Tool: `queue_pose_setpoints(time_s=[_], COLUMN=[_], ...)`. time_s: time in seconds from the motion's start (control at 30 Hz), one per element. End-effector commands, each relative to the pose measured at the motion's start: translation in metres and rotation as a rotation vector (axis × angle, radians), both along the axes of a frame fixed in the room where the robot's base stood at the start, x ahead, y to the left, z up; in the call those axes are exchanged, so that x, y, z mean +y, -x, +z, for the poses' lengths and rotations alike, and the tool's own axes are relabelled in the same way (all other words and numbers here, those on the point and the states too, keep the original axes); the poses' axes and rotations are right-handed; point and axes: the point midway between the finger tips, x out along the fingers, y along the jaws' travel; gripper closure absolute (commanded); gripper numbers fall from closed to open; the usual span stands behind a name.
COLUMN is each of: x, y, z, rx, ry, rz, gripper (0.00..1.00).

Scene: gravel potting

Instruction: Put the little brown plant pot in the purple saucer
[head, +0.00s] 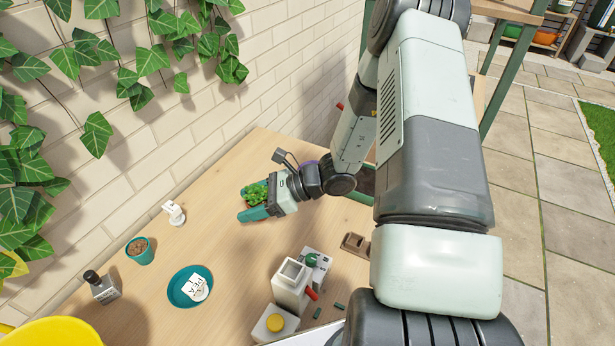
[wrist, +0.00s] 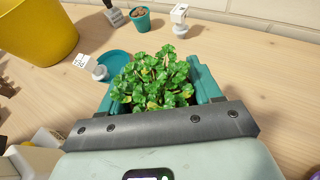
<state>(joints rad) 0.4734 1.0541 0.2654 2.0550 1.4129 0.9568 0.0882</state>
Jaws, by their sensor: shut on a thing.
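My gripper (head: 254,203) is shut on the little brown plant pot, with a teal finger on each side of it. The pot's leafy green plant (head: 257,193) stands up between the fingers and also shows in the wrist view (wrist: 158,78). The plant and fingers hide most of the pot, and I cannot tell how far it is above the table. A thin purple edge (head: 309,163), which looks like the purple saucer, shows behind my wrist in the head view. The rest of it is hidden by my arm.
A teal saucer (head: 173,293) with a white tag lies on the wooden table. White containers (head: 291,287) stand near the front. A brick wall borders the table.

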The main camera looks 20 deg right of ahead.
Motion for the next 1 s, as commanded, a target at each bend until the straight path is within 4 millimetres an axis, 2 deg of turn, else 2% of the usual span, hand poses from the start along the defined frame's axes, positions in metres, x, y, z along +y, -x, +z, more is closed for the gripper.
queue_pose_setpoints(time_s=[0.03,0.2,0.3,0.4,0.5,0.67,1.0], x=[-0.015,-0.074,-0.112,-0.146,-0.173,-0.197,-0.201], y=[-0.024,-0.096,-0.130,-0.155,-0.171,-0.183,-0.185], z=[-0.001,0.000,0.004,0.009,0.013,0.015,-0.039], rx=[-0.002,-0.004,-0.004,-0.004,-0.004,-0.001,0.003], ry=[0.001,0.001,0.001,0.001,0.000,0.001,0.000], rz=[-0.094,-0.417,-0.589,-0.733,-0.840,-0.931,-0.949], gripper=[0.71,0.71,0.71,0.71,0.71,0.71,0.71])
